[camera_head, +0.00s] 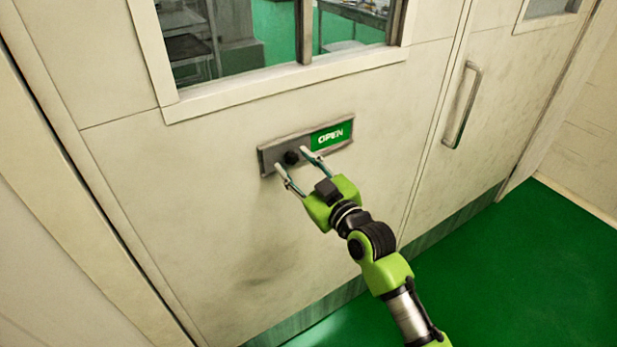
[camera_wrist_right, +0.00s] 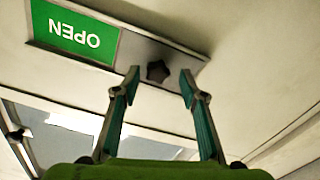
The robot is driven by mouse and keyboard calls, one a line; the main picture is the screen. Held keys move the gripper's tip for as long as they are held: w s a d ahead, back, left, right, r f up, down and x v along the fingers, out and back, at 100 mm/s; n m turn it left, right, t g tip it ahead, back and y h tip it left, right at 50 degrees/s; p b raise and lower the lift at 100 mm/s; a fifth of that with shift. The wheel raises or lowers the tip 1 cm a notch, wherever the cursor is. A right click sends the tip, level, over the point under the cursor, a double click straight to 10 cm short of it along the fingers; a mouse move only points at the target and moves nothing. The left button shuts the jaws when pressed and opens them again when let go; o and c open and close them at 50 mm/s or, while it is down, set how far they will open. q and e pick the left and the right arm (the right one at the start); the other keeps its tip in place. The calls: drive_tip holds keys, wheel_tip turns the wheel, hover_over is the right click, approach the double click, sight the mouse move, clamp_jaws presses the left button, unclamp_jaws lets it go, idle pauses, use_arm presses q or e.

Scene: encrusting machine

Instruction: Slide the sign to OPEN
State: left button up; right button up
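The sliding sign (camera_head: 270,157) is a grey plate fixed on the pale door below its window. Its right part shows a green panel (camera_head: 332,135) reading OPEN. A dark knob (camera_head: 291,157) sits on the plate's left part. My right gripper (camera_head: 291,160) is open, with one finger on each side of the knob; I cannot tell whether either touches it. In the right wrist view the knob (camera_wrist_right: 158,71) lies between the two spread fingertips, and the green OPEN panel (camera_wrist_right: 75,32) appears upside down to the left. My left gripper is not in view.
The door (camera_head: 230,240) has a framed window (camera_head: 240,45) above the sign. A metal pull handle (camera_head: 463,105) is on the door panel to the right. The green floor (camera_head: 520,270) at lower right is clear.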

drive_tip(key=v, duration=1.1)
drive_tip(key=shift+s, duration=0.2)
drive_tip(key=shift+a, duration=0.15)
